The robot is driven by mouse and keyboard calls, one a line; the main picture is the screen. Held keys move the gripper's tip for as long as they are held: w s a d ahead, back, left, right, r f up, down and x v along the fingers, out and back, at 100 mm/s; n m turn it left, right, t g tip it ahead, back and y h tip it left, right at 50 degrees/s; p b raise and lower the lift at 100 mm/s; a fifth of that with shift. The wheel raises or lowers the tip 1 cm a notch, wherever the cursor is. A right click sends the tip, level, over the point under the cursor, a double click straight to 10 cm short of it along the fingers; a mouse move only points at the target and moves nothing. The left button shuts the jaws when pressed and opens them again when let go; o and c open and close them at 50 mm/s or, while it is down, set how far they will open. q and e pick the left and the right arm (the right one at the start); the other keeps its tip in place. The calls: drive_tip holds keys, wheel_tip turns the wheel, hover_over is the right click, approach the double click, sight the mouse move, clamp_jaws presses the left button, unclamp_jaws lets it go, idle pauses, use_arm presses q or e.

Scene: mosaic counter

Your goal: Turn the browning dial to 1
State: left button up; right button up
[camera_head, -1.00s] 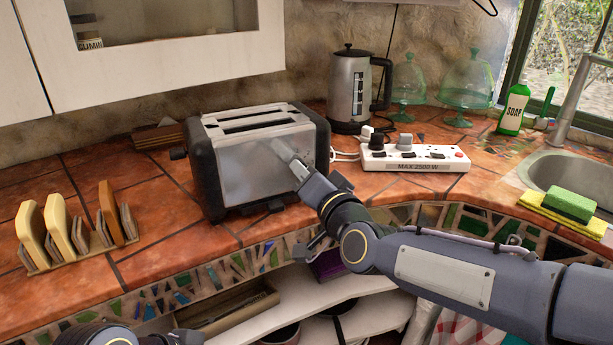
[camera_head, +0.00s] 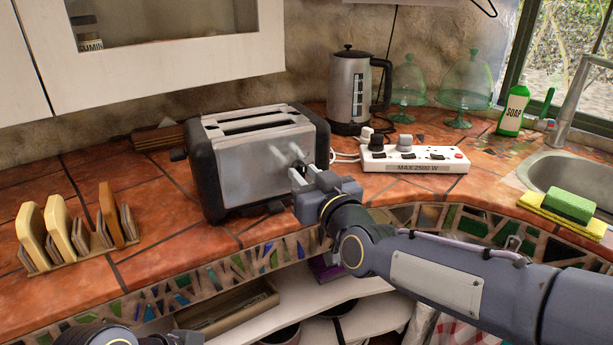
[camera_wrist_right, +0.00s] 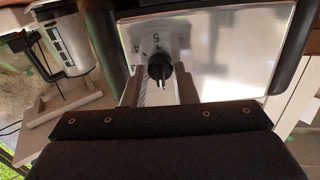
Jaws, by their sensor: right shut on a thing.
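The silver and black toaster (camera_head: 245,160) stands on the tiled counter, its front towards me. In the right wrist view its shiny front (camera_wrist_right: 230,60) carries the black browning dial (camera_wrist_right: 159,67), with the numbers 5, 4 and 3 visible around it; the others are hidden or unclear. My right gripper (camera_head: 298,174) is at the right part of the toaster's front. In the wrist view its two fingers (camera_wrist_right: 162,85) stand either side of the dial, shut on it. The dial's exact setting cannot be told.
A white power strip (camera_head: 413,159) and a kettle (camera_head: 348,95) stand right of and behind the toaster. A rack of toast and bread slices (camera_head: 75,240) is on the left. Glass domes, soap and a sink are further right. Open shelves (camera_head: 345,290) lie below the counter edge.

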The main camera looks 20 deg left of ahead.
drive_tip(key=shift+f+n, duration=0.1)
drive_tip(key=shift+n, duration=0.3)
drive_tip(key=o, duration=1)
drive_tip(key=v, duration=0.7)
drive_tip(key=shift+s+d, duration=0.25)
drive_tip(key=shift+d, duration=0.05)
